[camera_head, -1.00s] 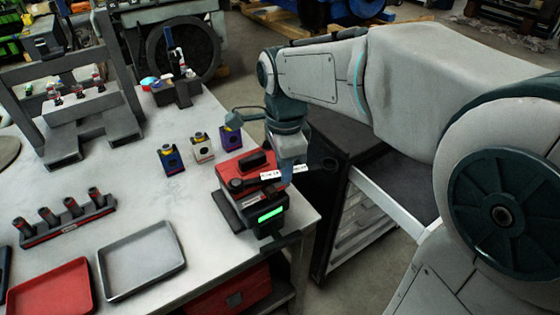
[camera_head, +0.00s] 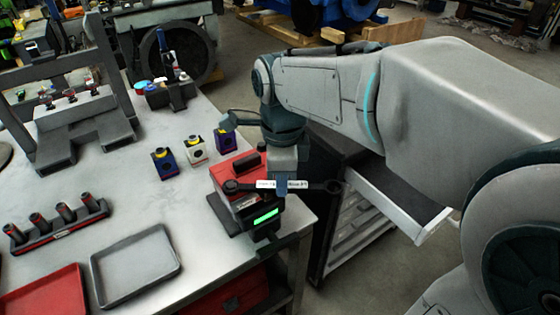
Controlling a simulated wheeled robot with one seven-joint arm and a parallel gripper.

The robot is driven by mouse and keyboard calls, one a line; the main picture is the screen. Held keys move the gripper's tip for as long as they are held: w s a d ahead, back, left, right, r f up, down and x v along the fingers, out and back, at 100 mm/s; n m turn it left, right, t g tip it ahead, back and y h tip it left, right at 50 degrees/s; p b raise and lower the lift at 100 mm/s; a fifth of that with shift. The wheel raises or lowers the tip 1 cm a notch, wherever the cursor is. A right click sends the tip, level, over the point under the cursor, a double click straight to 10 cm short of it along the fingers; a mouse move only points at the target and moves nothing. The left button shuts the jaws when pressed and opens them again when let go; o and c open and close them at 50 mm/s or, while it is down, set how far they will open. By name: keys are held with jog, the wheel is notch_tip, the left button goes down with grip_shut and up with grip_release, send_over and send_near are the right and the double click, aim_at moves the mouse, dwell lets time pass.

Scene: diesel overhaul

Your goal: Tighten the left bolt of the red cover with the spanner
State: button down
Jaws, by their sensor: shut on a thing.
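The red cover (camera_head: 232,172) sits on a dark unit with a green display (camera_head: 265,216) at the table's right corner. A dark spanner with a white label (camera_head: 322,187) lies level across the picture over the front of the cover. Its left ring end (camera_head: 231,187) is at the cover's front left, where the left bolt is hidden beneath it or too small to see. Its right end sticks out past the table edge. My gripper (camera_head: 282,184) points down and is shut on the spanner's middle. I cannot tell whether the ring end is seated on a bolt.
Small blue and white blocks (camera_head: 196,150) stand behind the cover. A grey tray (camera_head: 137,294), a red tray and a rack of dark cylinders (camera_head: 60,228) are at the left. A drawer cabinet (camera_head: 350,230) with an open top drawer stands close on the right.

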jog(key=s+m, duration=0.2)
jog(key=m, duration=0.1)
jog(key=shift+s+a+b, duration=0.35)
jog(key=shift+s+b, duration=0.05)
jog(key=w+n, duration=0.1)
jog(key=w+r+n+p, duration=0.1)
jog(key=w+n+p, duration=0.1)
jog(key=shift+d+r, duration=0.3)
jog(key=shift+r, duration=0.05)
dwell(0.4)
jog(key=w+n+p, duration=0.1)
jog(key=w+n, duration=0.1)
jog(key=n, duration=0.1)
jog(key=shift+w+a, duration=0.15)
jog(key=shift+w, duration=0.25)
